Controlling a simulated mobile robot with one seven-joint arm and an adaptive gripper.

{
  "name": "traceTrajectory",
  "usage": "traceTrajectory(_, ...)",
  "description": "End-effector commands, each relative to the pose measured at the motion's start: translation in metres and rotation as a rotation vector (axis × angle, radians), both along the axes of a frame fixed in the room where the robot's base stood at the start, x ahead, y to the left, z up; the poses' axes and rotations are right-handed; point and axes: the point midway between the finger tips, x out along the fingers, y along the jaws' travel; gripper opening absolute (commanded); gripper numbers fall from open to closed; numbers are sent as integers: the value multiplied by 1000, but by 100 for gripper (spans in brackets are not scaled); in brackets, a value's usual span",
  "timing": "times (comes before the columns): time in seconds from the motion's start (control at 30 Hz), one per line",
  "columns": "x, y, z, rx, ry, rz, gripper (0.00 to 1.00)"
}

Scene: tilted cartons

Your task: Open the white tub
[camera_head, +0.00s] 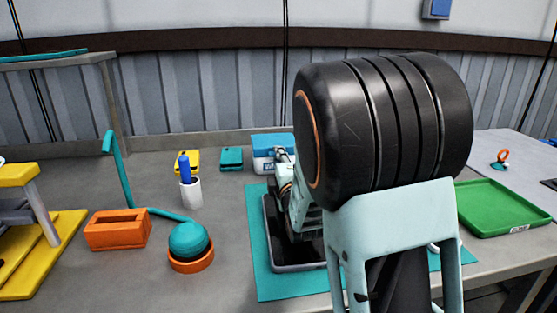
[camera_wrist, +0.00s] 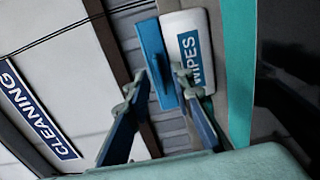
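A black tray (camera_head: 276,240) on a teal mat (camera_head: 262,285) lies under my arm. A white cup (camera_head: 191,193) with a blue object, a teal ball (camera_head: 188,239) and an orange box (camera_head: 118,230) are to the left. A green tray (camera_head: 500,208) is at right.

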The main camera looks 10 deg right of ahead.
Motion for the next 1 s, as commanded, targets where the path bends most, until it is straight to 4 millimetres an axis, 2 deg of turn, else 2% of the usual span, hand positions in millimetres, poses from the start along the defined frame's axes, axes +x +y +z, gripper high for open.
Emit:
traceTrajectory(0.3, 2, 0, 0, 0, 0, 0, 22)
traceTrajectory(0.5, 2, 0, 0, 0, 0, 0, 0)
traceTrajectory(1.0, 2, 0, 1, 0, 3, 0, 0)
